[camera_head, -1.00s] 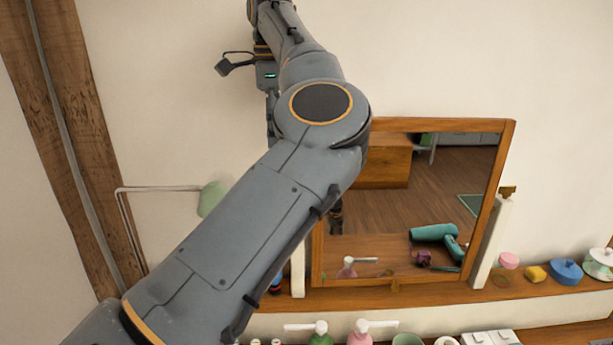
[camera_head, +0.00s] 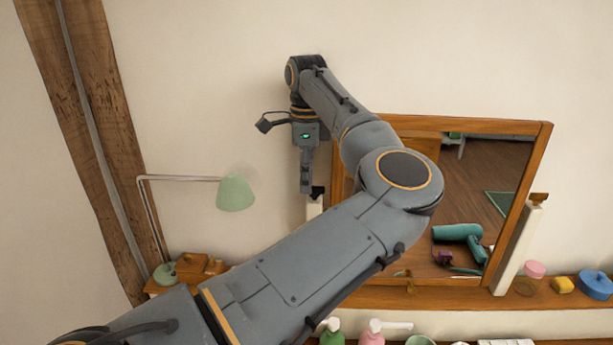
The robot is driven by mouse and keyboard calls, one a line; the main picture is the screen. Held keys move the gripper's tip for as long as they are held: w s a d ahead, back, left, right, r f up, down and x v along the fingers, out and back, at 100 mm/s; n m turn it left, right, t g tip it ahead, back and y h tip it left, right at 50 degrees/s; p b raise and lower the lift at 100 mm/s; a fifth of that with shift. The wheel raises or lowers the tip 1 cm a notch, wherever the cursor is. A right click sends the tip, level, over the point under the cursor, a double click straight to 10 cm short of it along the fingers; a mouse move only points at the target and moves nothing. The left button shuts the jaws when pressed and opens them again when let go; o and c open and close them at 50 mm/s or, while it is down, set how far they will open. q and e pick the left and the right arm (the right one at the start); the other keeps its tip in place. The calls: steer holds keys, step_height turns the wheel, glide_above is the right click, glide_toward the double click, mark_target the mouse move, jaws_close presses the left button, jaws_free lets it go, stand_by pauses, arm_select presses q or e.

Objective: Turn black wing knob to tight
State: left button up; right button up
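A small black piece (camera_head: 318,192), which looks like the wing knob, sits at the top of the white left post (camera_head: 314,208) of the tilting mirror. My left gripper (camera_head: 306,188) points down from the wrist, with its fingertips right beside the knob on its left. The fingers show edge-on, so I cannot tell whether they are open or whether they touch the knob. The wood-framed mirror (camera_head: 545,150) is partly hidden behind my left arm. My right gripper is not in view.
A brown knob (camera_head: 538,197) tops the right post. A green lamp (camera_head: 236,193) stands left of my gripper. Pump bottles stand low in front.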

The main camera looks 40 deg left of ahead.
arm_select(q)
steer(key=shift+s+f, duration=0.15)
steer(key=shift+f, duration=0.25)
jaws_close()
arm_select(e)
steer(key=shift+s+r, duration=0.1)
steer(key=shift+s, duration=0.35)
